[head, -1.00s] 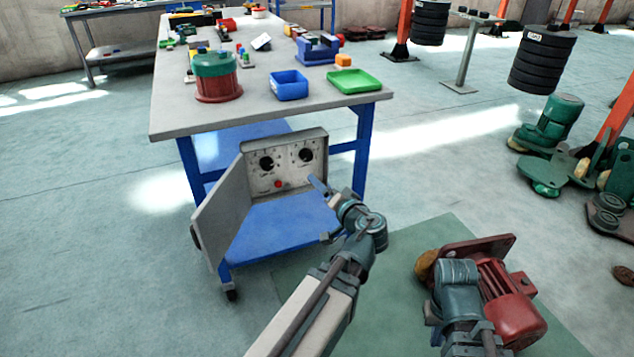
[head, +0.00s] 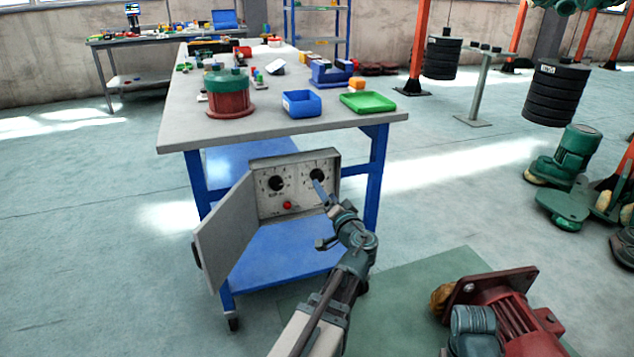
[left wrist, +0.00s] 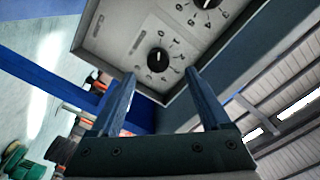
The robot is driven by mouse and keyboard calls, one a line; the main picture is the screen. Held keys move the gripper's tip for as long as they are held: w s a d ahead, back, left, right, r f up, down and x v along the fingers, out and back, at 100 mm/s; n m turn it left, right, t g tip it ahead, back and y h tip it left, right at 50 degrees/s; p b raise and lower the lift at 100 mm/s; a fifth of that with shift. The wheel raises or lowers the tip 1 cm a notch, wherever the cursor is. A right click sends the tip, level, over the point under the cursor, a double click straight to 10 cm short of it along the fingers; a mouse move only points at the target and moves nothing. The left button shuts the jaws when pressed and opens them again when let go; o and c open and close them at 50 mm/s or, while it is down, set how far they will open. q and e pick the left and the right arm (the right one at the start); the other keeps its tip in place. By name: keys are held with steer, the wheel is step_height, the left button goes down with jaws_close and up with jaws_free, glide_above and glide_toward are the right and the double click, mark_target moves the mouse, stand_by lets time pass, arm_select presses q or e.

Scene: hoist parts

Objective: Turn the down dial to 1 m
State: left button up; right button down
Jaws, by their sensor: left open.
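An open grey control box (head: 299,203) hangs at the front of the workbench, with two black dials and a red button (head: 287,205). The left dial (head: 276,183) is clear of the gripper. The right dial (head: 317,175) is right behind my left gripper's fingertips (head: 319,186). Labels are too small to tell which dial is the down one. In the left wrist view the open fingers (left wrist: 160,78) are on either side of one dial (left wrist: 157,60), apparently short of touching it. The other dial (left wrist: 207,3) is at the top edge. My right gripper is not in view.
The box's door (head: 226,233) stands open to the left. The workbench (head: 235,133) above carries a green-and-red drum (head: 228,93), a blue bin (head: 301,104) and a green tray (head: 367,102). A red motor (head: 510,310) lies on the green mat (head: 415,290) at right.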

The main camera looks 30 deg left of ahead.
mark_target(318, 178)
arm_select(q)
steer(key=x, duration=0.7)
steer(key=shift+w+d, duration=0.15)
steer(key=shift+w, duration=0.1)
jaws_close()
